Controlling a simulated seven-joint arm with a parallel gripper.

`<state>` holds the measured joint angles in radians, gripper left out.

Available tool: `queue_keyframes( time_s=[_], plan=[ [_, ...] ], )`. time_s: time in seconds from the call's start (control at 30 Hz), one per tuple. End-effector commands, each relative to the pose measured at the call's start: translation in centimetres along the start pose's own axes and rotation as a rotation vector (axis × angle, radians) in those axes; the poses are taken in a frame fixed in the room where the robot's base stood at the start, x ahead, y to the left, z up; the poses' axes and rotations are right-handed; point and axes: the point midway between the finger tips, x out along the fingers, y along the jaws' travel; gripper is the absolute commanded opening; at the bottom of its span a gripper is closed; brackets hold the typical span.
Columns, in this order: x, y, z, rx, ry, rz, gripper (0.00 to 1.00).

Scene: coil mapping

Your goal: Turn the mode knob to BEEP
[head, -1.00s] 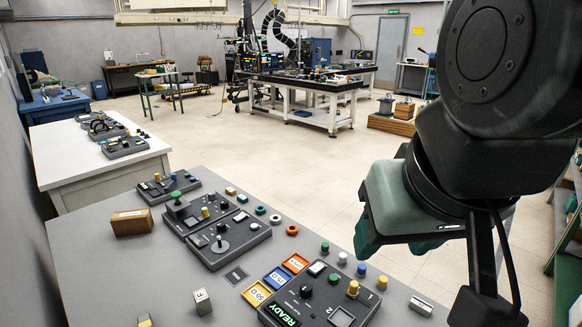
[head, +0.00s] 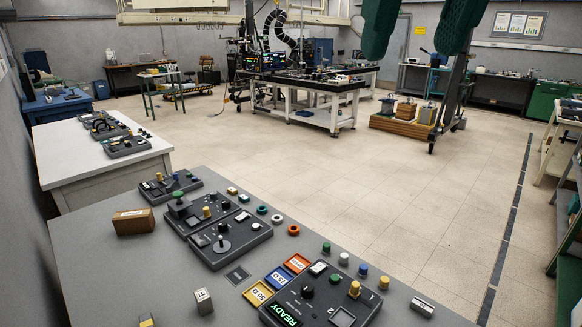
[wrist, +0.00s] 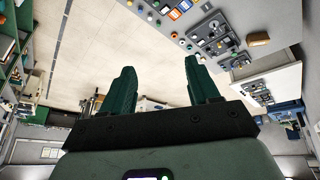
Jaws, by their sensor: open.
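A dark control panel (head: 301,304) with a lit green READY display (head: 284,314) sits at the near edge of the grey table. It carries a black knob (head: 307,292) and a yellow-topped knob (head: 354,289); labels are too small to read, so I cannot tell which knob is the mode knob. My gripper (head: 414,54) shows at the top of the head view, its two green fingers apart and empty, well above the table. In the wrist view the open fingers (wrist: 160,65) point away from the table, with the panels small at upper right.
More dark panels (head: 228,241) with knobs and levers stand further left. A brown block (head: 133,221), coloured trays (head: 257,293), loose rings (head: 293,230) and small pegs (head: 343,259) lie around. A white table (head: 75,155) stands behind.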

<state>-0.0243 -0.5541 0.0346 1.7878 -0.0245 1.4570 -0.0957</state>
Motion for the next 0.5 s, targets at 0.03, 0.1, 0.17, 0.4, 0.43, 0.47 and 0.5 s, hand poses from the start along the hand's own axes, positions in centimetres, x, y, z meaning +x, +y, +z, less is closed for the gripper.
queue_keyframes(
  time_s=[0.03,0.1,0.17,0.4,0.43,0.47,0.5],
  plan=[
    [0.2,-0.2,-2.1,-0.075,-0.036,0.009,0.6],
    [0.3,-0.7,-4.5,-0.187,-0.079,0.014,0.6],
    [0.7,-1.1,-6.8,-0.289,-0.116,0.013,0.6],
    [4.0,-2.4,-15.2,-0.692,-0.254,-0.068,0.6],
    [4.5,-2.4,-16.0,-0.732,-0.267,-0.083,0.6],
    [5.0,-2.5,-16.6,-0.768,-0.276,-0.098,0.6],
    [5.6,-2.5,-17.4,-0.81,-0.287,-0.115,0.6]
  ],
)
